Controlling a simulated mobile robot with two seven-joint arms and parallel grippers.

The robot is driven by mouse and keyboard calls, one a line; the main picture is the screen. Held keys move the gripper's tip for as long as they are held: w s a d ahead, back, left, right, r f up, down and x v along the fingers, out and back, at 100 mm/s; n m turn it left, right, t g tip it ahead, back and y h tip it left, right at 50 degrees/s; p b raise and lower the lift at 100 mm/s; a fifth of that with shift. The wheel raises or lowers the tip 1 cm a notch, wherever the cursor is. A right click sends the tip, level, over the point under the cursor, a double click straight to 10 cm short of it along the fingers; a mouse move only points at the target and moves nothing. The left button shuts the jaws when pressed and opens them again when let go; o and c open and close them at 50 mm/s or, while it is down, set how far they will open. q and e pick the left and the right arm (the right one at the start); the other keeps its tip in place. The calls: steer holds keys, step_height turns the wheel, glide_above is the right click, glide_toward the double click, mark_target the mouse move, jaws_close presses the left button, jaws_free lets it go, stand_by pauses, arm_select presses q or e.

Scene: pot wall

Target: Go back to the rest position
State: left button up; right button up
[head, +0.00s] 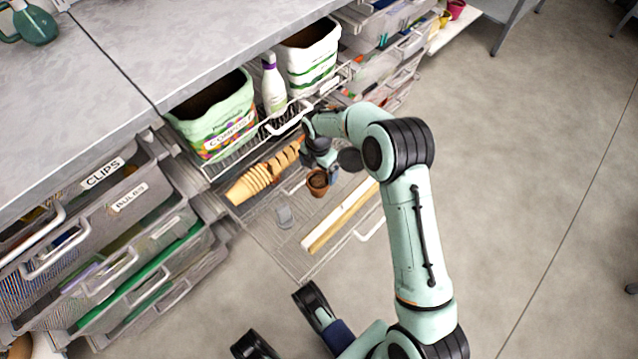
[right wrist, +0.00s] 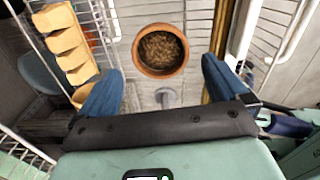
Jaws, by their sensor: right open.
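My right gripper (head: 322,168) is over the pulled-out wire shelf, pointing down. In the right wrist view, its two blue fingers (right wrist: 163,85) are spread wide with nothing between their tips. A small terracotta pot (head: 317,183) filled with brown soil stands on the wire shelf (head: 285,250) just beyond the fingers. The pot also shows in the right wrist view (right wrist: 160,50), apart from both fingers. My left gripper does not show clearly in either view.
Stacked tan pots (head: 255,183), a small grey object (head: 285,215) and a wooden strip (head: 340,215) lie on the shelf. Compost bags (head: 215,118) and a white bottle (head: 273,85) stand behind. Drawers (head: 90,225) flank the left; open floor (head: 530,180) lies right.

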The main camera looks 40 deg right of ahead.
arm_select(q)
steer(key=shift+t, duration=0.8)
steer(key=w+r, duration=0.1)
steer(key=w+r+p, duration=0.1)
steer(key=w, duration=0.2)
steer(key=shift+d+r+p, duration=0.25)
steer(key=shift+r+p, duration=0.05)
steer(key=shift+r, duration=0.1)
arm_select(e)
step_height(320, 180, up, 7)
